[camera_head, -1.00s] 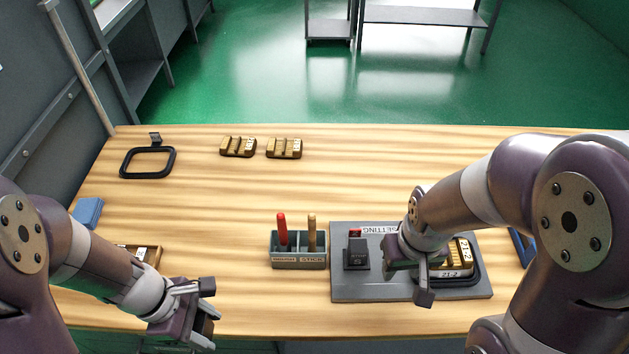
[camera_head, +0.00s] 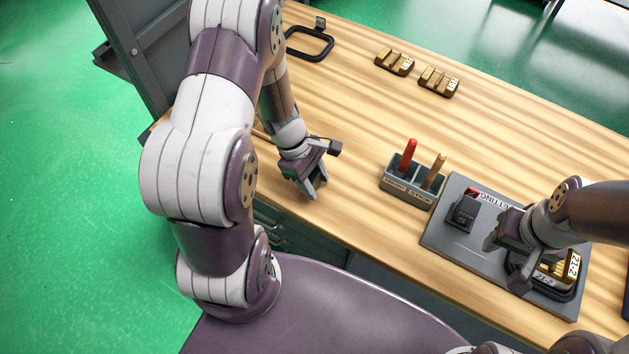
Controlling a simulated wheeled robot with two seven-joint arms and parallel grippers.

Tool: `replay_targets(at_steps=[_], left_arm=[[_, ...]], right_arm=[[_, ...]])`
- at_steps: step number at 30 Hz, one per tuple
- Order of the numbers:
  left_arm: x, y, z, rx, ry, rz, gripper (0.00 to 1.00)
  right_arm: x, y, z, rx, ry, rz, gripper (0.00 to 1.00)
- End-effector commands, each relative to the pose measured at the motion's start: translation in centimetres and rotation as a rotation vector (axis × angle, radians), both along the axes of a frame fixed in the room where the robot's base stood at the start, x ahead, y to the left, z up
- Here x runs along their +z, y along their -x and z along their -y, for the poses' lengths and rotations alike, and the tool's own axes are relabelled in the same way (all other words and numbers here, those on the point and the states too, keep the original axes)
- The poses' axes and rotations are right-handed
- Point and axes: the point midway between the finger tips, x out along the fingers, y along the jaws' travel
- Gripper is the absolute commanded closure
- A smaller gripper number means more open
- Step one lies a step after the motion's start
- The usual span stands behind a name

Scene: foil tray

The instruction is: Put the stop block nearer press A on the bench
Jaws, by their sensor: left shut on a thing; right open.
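No label reading press A shows, and I cannot tell which thing is the stop block. Two slotted brass blocks, one on the left (camera_head: 394,61) and one on the right (camera_head: 438,82), lie apart on the back of the bench (camera_head: 350,105). More brass pieces marked 21-2 (camera_head: 560,266) sit in a black frame on a grey setting plate (camera_head: 445,238). My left gripper (camera_head: 313,188) is shut near the bench's front edge; what it holds is hidden or too small to make out. My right gripper (camera_head: 505,252) is open above the plate, beside the black frame.
A grey two-slot holder (camera_head: 410,186) with a red-handled and a wooden-handled tool stands between the grippers. A dark block (camera_head: 464,213) stands on the plate's left part. An empty black frame (camera_head: 309,43) lies at the back left. The bench's middle is clear.

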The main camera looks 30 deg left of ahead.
Motion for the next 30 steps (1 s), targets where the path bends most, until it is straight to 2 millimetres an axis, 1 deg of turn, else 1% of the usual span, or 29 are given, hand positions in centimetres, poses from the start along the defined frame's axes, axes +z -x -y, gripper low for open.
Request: replay_targets(at_steps=[1,3,10,15,16,18,26,28,29,30], left_arm=[[-0.7,0.0,0.0,0.001,0.001,0.0,1.0],[-1.1,-0.1,0.0,0.0,-0.001,0.002,1.0],[-1.2,-0.1,0.0,-0.001,-0.002,0.004,1.0],[-1.7,-0.1,0.0,0.0,-0.002,0.003,1.0],[-1.7,0.0,0.0,0.0,-0.002,0.002,0.46],[-1.6,0.0,0.0,0.0,-0.002,0.002,0.27],[-1.5,0.0,0.0,0.0,-0.001,0.002,0.27],[-0.8,0.0,0.0,0.0,-0.002,0.002,0.27],[-0.6,-0.1,-0.2,0.001,-0.001,0.004,0.27],[0.0,-0.1,-0.4,0.0,-0.001,0.005,0.27]], right_arm=[[-0.1,0.0,0.0,0.0,0.0,0.0,0.57],[-0.1,0.0,0.0,0.0,0.0,0.0,0.57],[-0.1,0.0,0.0,0.0,0.0,0.0,0.57],[-0.6,0.0,0.0,0.0,0.0,0.0,0.57],[-0.5,0.0,0.0,0.0,0.0,0.0,0.57],[-0.4,0.0,0.0,0.0,0.0,0.0,0.57],[-0.4,0.0,0.0,0.0,0.0,0.0,0.57],[0.3,0.0,0.0,0.0,0.0,0.0,0.57],[0.1,0.0,0.0,0.0,0.0,0.0,0.57],[0.2,0.0,0.0,0.0,0.0,0.0,0.57]])
